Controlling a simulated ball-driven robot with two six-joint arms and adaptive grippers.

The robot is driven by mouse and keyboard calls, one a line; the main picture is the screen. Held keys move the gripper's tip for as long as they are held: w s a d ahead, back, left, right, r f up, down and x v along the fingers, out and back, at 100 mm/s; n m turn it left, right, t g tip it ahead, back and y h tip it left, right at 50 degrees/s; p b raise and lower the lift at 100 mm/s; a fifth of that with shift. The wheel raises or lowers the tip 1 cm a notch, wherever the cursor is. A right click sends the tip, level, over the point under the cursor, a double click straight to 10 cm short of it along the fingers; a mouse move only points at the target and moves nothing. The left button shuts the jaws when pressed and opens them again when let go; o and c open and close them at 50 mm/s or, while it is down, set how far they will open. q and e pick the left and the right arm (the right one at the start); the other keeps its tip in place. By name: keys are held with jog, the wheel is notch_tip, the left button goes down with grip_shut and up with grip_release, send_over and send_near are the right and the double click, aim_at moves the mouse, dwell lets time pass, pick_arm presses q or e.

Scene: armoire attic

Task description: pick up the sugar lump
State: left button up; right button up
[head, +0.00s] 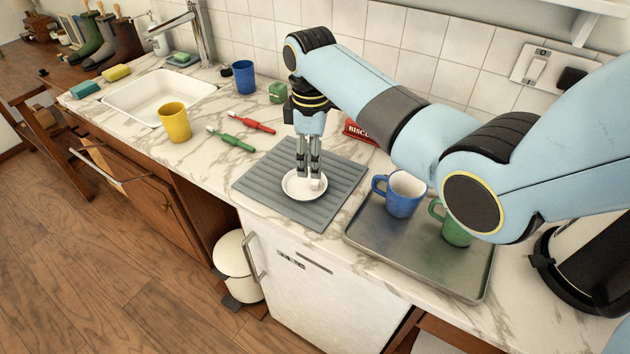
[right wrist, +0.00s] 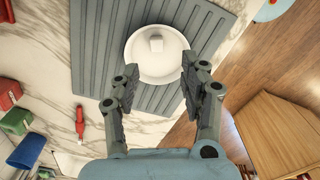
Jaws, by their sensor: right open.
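The sugar lump (right wrist: 156,44) is a small white cube on a round white saucer (right wrist: 138,64). In the head view the lump (head: 315,185) shows at the right part of the saucer (head: 291,189), close to my fingertips. The saucer stands on a grey ribbed mat (head: 258,184). My right gripper (head: 309,175) points down over the saucer. In the right wrist view the right gripper (right wrist: 158,80) is open and empty, its fingers on either side of the saucer's near part, with the lump beyond the tips. My left gripper is not in view.
A metal tray (head: 400,250) with a blue mug (head: 405,196) and a green mug (head: 452,228) stands to the right. A red tin (head: 357,132) is behind the mat.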

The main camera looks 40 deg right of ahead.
aim_at(315, 182)
jog(key=shift+f, duration=0.45)
jog(key=f, duration=0.4)
jog(key=shift+d+f, duration=0.25)
jog(key=shift+d, duration=0.1)
jog(key=shift+s+f, duration=0.15)
jog(key=shift+f, duration=0.15)
jog(key=shift+s+f, duration=0.1)
jog(key=shift+o, duration=0.5)
jog(key=shift+a, duration=0.1)
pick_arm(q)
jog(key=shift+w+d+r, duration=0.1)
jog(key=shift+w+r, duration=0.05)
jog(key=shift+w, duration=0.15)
pick_arm(e)
jog(key=shift+f, duration=0.1)
jog(key=c, duration=0.9)
